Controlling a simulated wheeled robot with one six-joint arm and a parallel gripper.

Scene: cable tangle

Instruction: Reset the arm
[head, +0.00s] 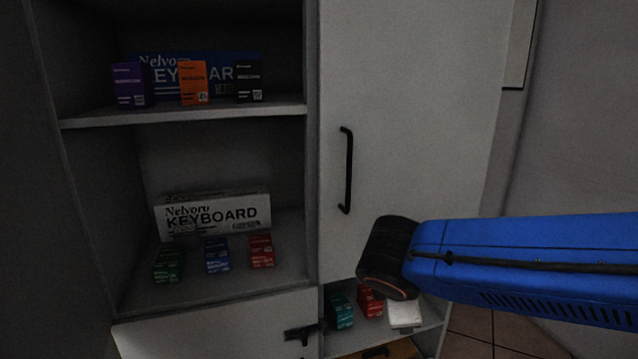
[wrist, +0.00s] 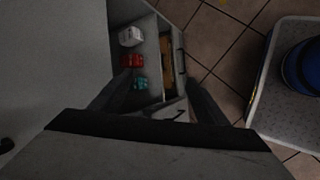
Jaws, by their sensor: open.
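My arm (head: 520,260), a blue link with a black joint, reaches in from the right in the head view, in front of the cabinet's lower right part. In the wrist view my gripper (wrist: 160,98) is open, with its two dark fingers apart. I see nothing held between them. Beyond the fingers is a low shelf with a white box (wrist: 130,37), a red box (wrist: 132,62) and a teal box (wrist: 140,83). The gripper's fingers cannot be made out in the head view.
The cabinet door (head: 410,110) with a black handle (head: 347,170) is shut. Open shelves at left hold keyboard boxes (head: 215,215) and small coloured boxes. A drawer front (head: 220,325) is below. In the wrist view a pale-topped surface (wrist: 270,90) bearing a blue object stands right, beyond tiled floor.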

